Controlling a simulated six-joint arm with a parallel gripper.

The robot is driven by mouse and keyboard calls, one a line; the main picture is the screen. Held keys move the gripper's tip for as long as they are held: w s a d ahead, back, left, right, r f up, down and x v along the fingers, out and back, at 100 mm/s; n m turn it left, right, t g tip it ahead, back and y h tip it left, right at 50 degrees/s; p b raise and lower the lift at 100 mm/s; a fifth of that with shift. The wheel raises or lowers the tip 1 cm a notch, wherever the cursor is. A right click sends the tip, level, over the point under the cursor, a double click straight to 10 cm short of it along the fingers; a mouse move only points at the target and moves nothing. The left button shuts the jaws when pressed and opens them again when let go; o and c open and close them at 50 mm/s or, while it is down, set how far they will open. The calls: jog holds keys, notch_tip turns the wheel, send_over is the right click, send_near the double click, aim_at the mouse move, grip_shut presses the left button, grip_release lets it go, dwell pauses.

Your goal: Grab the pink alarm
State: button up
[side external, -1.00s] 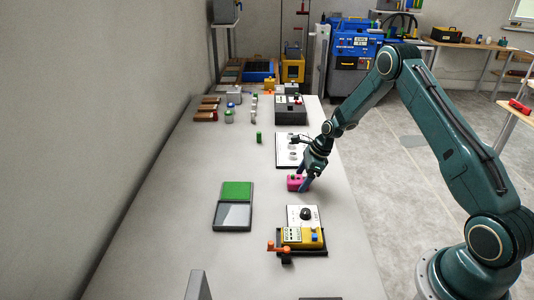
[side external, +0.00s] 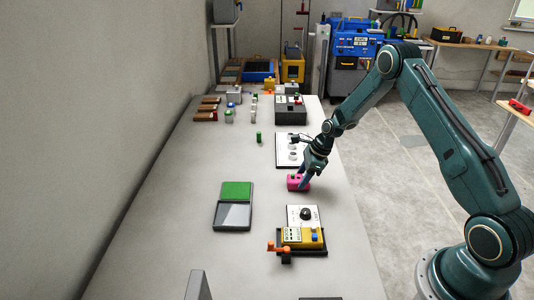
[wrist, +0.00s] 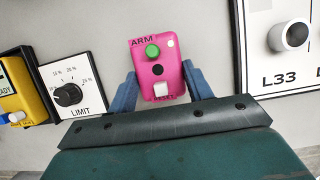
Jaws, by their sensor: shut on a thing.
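The pink alarm (wrist: 172,81) is a small pink box marked ARM and RESET, with a green button, a black one and a white one. In the wrist view it sits between the two blue fingers of my gripper (wrist: 163,92), which are shut on its sides. In the side view the pink alarm (side external: 295,184) is at the right part of the grey table, with my gripper (side external: 304,179) at it from above. My fingers hide part of it there. I cannot tell whether it still touches the table.
A LIMIT dial panel (wrist: 70,95) and a yellow device (side external: 301,236) with an orange handle are on the near side. A white L33 panel (wrist: 290,60) is on the far side. A green-and-grey pad (side external: 235,205) lies to the left. The table between is clear.

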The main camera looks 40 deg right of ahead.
notch_tip(320, 180, up, 20)
dwell(0.6)
jog(key=shift+f, duration=0.1)
dwell(0.4)
